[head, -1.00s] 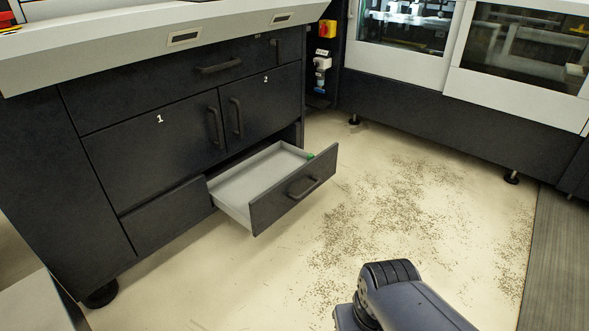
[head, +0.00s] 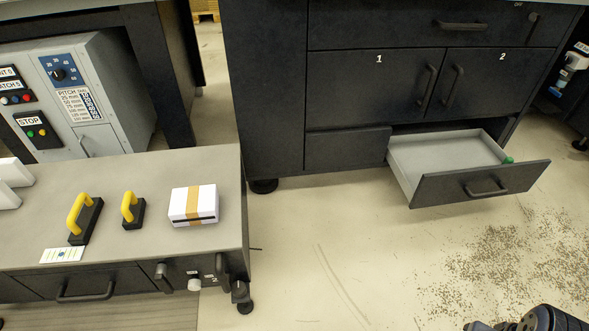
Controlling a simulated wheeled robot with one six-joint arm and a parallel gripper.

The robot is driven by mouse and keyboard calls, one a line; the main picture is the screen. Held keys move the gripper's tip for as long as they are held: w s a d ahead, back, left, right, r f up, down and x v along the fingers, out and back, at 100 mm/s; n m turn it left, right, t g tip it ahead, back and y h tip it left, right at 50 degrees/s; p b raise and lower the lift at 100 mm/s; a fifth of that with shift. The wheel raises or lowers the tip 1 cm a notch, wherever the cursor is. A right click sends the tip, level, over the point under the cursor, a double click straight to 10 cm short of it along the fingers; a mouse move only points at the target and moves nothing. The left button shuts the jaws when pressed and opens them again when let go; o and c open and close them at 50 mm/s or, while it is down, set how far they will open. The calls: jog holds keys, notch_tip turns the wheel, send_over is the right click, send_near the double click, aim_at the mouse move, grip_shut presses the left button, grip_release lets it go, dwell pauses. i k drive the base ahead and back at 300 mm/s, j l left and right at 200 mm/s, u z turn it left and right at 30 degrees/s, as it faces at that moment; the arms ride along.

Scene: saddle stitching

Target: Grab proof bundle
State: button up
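A white block-shaped bundle (head: 193,205) with a tan band around it and a dark line along its side lies on the grey low bench (head: 150,165), near the bench's right end. It looks like the proof bundle, though no label is readable. Nothing touches it. My gripper is not in view; only a dark part of my arm shows at the bottom right corner, far from the bundle.
Two yellow-handled black tools (head: 85,218) (head: 132,208) and a printed card (head: 62,255) lie left of the bundle. An open drawer (head: 480,185) juts from the dark cabinet (head: 400,95), with a small green item at its right edge. Open floor lies between bench and drawer.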

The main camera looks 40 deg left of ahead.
aim_at(194, 205)
jog(key=u, duration=2.35)
